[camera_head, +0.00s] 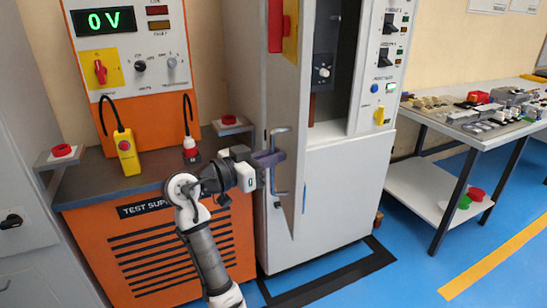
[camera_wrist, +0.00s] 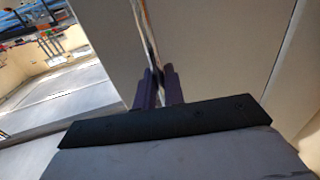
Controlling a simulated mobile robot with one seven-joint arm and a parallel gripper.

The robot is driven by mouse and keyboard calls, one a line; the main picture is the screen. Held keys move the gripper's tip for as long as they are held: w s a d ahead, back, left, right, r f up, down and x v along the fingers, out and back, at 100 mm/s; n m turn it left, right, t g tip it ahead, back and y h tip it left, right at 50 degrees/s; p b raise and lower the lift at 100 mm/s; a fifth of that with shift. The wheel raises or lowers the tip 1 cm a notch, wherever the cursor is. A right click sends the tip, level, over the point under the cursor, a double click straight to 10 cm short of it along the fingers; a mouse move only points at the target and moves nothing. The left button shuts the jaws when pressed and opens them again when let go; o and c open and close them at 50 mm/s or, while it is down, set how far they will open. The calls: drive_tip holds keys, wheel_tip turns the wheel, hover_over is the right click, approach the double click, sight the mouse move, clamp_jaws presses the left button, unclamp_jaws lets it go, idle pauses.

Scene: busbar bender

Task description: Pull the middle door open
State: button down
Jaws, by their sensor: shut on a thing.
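The middle door (camera_head: 276,105) is the tall grey door of the cabinet in the head view. It stands ajar, swung out from the cabinet, and part of the interior (camera_head: 325,70) shows on its right. A metal bar handle (camera_head: 281,131) is on its face; it also shows in the wrist view (camera_wrist: 148,32). My gripper (camera_head: 270,158) is at the middle of this handle. In the wrist view its dark purple fingers (camera_wrist: 158,86) are closed around the bar. The door face (camera_wrist: 215,45) fills much of that view.
An orange test supply unit (camera_head: 170,250) with a dark top stands left of the cabinet, close to my arm. It carries a yellow pendant (camera_head: 127,152) and red buttons. A table (camera_head: 460,125) with parts stands at the right. Blue floor in front is free.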

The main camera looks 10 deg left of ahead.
drive_tip(key=shift+a+r, duration=0.15)
drive_tip(key=c, duration=1.6)
unclamp_jaws()
drive_tip(key=shift+w, duration=0.15)
drive_tip(key=b+v, duration=0.2)
drive_tip(key=v, duration=1.2)
drive_tip(key=shift+b, duration=0.35)
